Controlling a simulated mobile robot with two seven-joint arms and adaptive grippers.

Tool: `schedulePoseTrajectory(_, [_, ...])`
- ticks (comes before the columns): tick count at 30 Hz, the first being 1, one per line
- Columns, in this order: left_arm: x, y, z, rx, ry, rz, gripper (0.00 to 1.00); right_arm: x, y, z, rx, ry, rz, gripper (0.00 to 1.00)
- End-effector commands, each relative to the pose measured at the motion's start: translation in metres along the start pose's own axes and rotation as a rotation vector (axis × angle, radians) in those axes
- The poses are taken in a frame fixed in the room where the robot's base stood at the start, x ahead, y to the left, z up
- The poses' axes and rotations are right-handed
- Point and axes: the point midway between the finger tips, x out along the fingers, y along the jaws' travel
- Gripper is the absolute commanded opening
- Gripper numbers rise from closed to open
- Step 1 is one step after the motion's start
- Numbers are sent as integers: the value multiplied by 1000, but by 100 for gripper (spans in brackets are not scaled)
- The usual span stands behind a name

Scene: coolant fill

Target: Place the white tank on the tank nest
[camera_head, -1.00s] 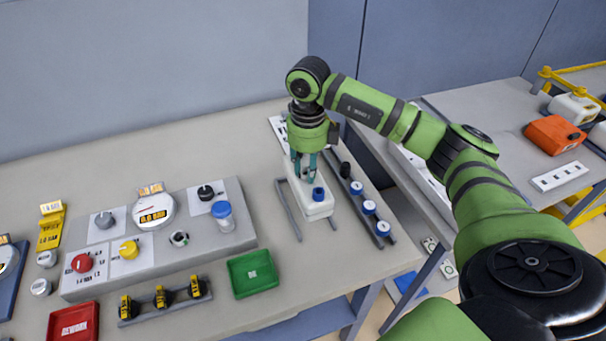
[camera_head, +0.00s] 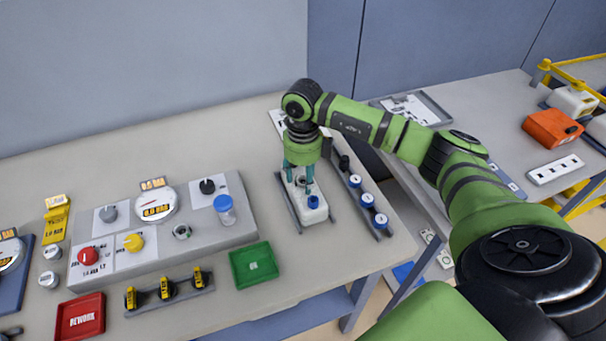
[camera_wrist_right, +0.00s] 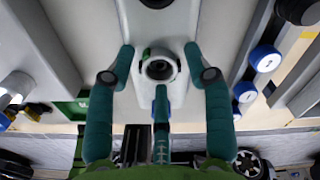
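The white tank (camera_head: 311,217) stands upright on the table between the grey rails of the tank nest (camera_head: 288,205). It has a blue cap (camera_head: 314,201) at its near end. In the right wrist view the top of the tank (camera_wrist_right: 183,22) shows below the fingers, with a round dark-centred neck (camera_wrist_right: 160,66) between them. My right gripper (camera_head: 299,186) is over the tank from above. Its fingers (camera_wrist_right: 160,62) are spread on either side of the neck, with gaps visible. The far end of the tank is hidden by the gripper. My left gripper is not in view.
A rail with several blue-capped bottles (camera_head: 367,201) stands close on the right. A grey control panel (camera_head: 160,243) with knobs and a gauge is on the left. A green tray (camera_head: 254,265) and a red tray (camera_head: 80,318) lie near the front edge. A second bench stands right.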

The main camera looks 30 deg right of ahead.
Motion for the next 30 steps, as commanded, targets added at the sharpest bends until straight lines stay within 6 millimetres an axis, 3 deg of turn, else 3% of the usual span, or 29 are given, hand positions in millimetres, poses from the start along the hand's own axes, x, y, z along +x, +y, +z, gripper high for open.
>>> schedulePoseTrajectory(11, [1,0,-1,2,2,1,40,-8,-1,1,0,-4,-1,52])
schedulePoseTrajectory(24, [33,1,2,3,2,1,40,-96,0,1,0,-5,-1,52])
schedulePoseTrajectory(30, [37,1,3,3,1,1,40,-119,0,0,0,-2,0,52])
